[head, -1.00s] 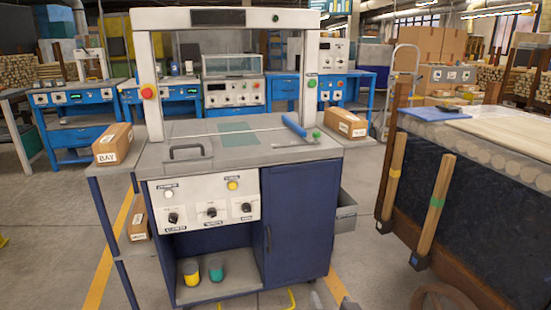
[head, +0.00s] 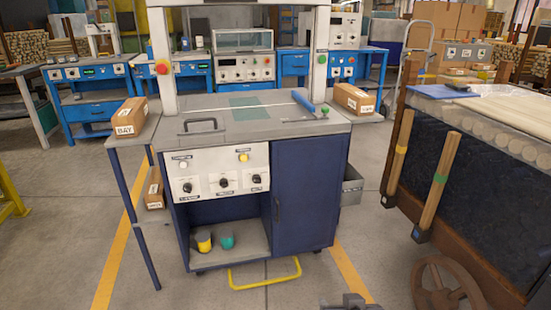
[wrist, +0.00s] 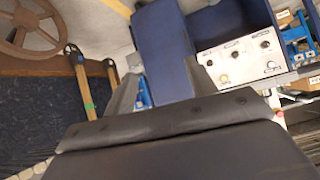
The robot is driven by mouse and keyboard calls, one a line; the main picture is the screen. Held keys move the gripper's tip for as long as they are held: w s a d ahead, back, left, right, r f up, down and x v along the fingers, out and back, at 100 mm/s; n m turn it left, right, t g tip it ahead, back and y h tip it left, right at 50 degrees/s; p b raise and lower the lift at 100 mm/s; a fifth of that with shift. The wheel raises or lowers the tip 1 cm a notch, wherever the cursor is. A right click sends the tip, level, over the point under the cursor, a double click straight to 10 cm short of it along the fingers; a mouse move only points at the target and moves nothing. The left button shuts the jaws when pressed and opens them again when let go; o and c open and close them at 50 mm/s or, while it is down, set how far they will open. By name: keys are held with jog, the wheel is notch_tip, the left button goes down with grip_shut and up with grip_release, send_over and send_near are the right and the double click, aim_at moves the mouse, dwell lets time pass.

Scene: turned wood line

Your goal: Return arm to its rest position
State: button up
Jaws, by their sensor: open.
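My gripper (wrist: 160,68) shows in the wrist view as two grey fingers spread apart, with nothing held between them. A dark part of my own arm fills the lower middle of that view. In the head view, only a small grey piece of my gripper (head: 350,302) shows at the bottom edge, low in front of the workstation. The blue workstation (head: 310,185) stands ahead, with a grey top and a white control panel (head: 222,177). The panel also shows in the wrist view (wrist: 238,58). My gripper is apart from it.
A cart (head: 460,190) of dark sides and wood posts, with a wheel (head: 447,292), stands close at right. A yellow floor bar (head: 265,283) lies before the workstation. Cartons (head: 130,117) sit on side shelves. Grey floor is open at left.

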jog(key=s+d+f+g+h, duration=0.1)
jog(key=s+d+f+g, duration=0.2)
jog(key=f, duration=0.3)
jog(key=shift+s+g, duration=0.25)
jog(key=shift+g, duration=0.05)
jog(key=shift+f, duration=0.1)
dwell(0.7)
